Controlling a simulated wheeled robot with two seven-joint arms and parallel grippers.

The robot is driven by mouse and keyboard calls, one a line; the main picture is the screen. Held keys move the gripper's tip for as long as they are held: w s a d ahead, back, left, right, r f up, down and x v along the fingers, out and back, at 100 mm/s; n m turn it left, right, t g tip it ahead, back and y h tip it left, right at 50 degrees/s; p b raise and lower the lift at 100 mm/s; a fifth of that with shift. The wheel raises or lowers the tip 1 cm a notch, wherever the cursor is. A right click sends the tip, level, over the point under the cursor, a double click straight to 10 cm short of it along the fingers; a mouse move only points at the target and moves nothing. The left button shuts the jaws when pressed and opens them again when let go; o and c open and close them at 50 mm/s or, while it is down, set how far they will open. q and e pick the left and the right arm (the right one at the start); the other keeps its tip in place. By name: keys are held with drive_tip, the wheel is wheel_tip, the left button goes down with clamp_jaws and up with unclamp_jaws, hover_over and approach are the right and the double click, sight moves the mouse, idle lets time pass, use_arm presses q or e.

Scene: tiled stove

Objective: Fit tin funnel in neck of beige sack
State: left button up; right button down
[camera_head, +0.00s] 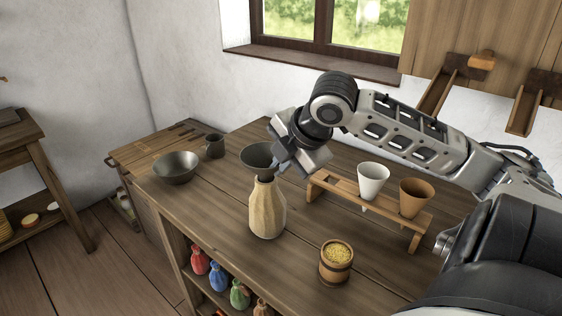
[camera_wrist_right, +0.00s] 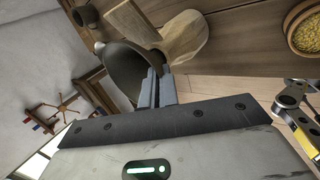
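The dark grey tin funnel (camera_head: 257,155) is right above the top of the beige sack (camera_head: 267,208), which stands upright on the table. My right gripper (camera_head: 279,164) is shut on the funnel's right side. In the right wrist view the funnel (camera_wrist_right: 124,70) sits at the fingers (camera_wrist_right: 157,88), with the sack (camera_wrist_right: 186,38) just beyond. The spout is hidden in the head view, and I cannot tell whether it is inside the neck. My left gripper is not in the head view.
A wooden rack (camera_head: 345,188) holds a white cone (camera_head: 371,180) and a brown cone (camera_head: 414,197) to the right. A grain tub (camera_head: 336,262) stands at the front. A grey bowl (camera_head: 176,167) and a mug (camera_head: 214,146) are at the left. Coloured sacks (camera_head: 219,276) sit on a shelf below.

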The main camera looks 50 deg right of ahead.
drive_tip(key=shift+f, duration=0.5)
drive_tip(key=c, duration=1.6)
unclamp_jaws()
drive_tip(key=v, duration=1.6)
drive_tip(key=shift+p, duration=0.35)
